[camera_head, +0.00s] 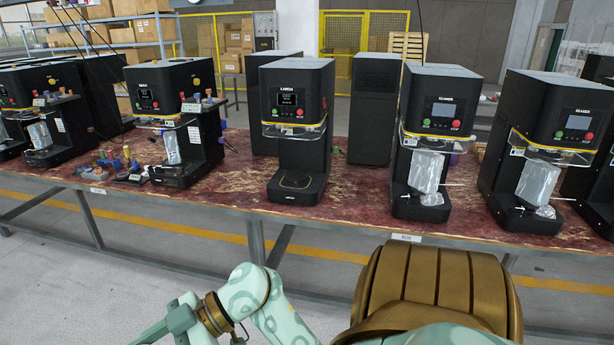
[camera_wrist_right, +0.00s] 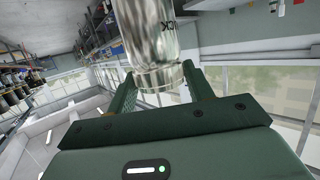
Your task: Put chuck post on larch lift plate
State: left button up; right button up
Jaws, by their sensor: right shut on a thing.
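My right gripper (camera_wrist_right: 158,92) is shut on the chuck post (camera_wrist_right: 152,40), a shiny metal cylinder with dark lettering ending in "CK", in the right wrist view. The post's far end is cut off at the top of that view. In the head view the middle black machine (camera_head: 297,100) has a label that seems to read LARCH. Its lift plate (camera_head: 296,181) is a dark disc on the low base, and no object stands on it. The right gripper and post do not show in the head view. My left arm shows at the bottom, its fingers outside the frame.
Similar black machines stand to the left and right on the worn red bench (camera_head: 347,200). The right machine (camera_head: 440,105) has a clear bag (camera_head: 427,172) at its front. Small loose parts (camera_head: 120,164) lie to the left. The bench beside the middle machine is clear.

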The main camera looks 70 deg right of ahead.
aim_at(294, 175)
jog(key=z, duration=1)
jog(key=i+z, duration=0.1)
jog(key=z, duration=0.9)
jog(key=i+z, duration=0.1)
jog(key=z, duration=0.35)
jog(key=i+j, duration=0.4)
jog(key=i, duration=0.3)
jog(key=i+j+z, duration=0.15)
jog(key=i+j, duration=0.25)
jog(key=i, duration=0.3)
jog(key=i+j, duration=0.5)
jog(key=i, duration=0.15)
jog(key=i+j+z, duration=0.15)
jog(key=i+j, duration=0.35)
jog(key=i, duration=0.2)
jog(key=i+j, duration=0.1)
jog(key=j, duration=0.55)
jog(key=i, duration=0.05)
